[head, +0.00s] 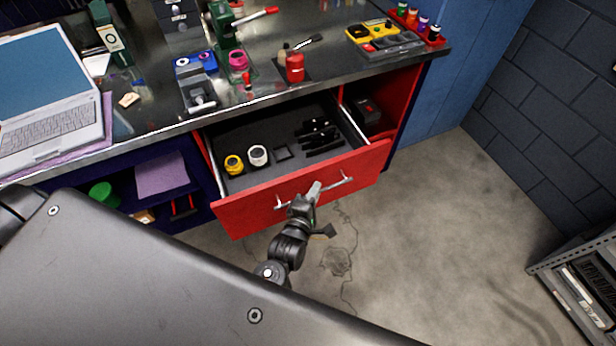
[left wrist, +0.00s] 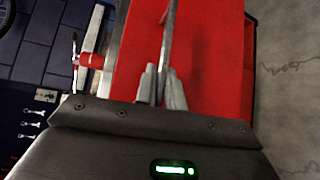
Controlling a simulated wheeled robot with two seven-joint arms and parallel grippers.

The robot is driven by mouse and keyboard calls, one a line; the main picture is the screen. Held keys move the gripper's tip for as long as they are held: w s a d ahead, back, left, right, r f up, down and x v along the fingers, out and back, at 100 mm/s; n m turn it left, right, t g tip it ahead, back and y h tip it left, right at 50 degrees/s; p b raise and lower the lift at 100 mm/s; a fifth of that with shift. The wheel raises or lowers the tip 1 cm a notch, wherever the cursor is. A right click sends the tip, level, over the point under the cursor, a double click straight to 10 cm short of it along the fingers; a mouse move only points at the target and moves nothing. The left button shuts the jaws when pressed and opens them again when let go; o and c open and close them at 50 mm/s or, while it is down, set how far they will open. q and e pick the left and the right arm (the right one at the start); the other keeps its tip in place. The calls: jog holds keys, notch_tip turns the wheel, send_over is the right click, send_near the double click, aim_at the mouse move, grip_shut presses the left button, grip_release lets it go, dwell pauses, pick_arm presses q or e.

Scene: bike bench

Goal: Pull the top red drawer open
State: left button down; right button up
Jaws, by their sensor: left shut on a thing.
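The top red drawer (head: 250,211) is open in the head view, pulled well out from under the bench top. Inside it lie a yellow roll, a white roll and several black items. A silver bar handle (head: 340,184) runs across its front. My left gripper (head: 313,191) is shut on the handle near its middle. In the left wrist view the gripper fingers (left wrist: 160,88) close around the handle bar (left wrist: 170,35), with the red drawer front (left wrist: 212,60) behind. My right gripper is not in view.
The metal bench top (head: 140,113) holds a laptop (head: 50,90), a red can (head: 295,67) and several tools. Open shelves lie below on the left. A grey shelf unit (head: 580,285) stands at lower right. The concrete floor (head: 430,240) before the drawer is clear.

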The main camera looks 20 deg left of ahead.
pick_arm(q)
jog(key=shift+s+d, duration=0.55)
jog(key=shift+d, duration=0.1)
jog(key=c, duration=1.5)
grip_release()
jog(key=s+r+b, duration=0.1)
jog(key=s+b, duration=0.1)
jog(key=s, duration=0.8)
jog(key=shift+s+r, duration=0.3)
jog(key=shift+s, duration=0.05)
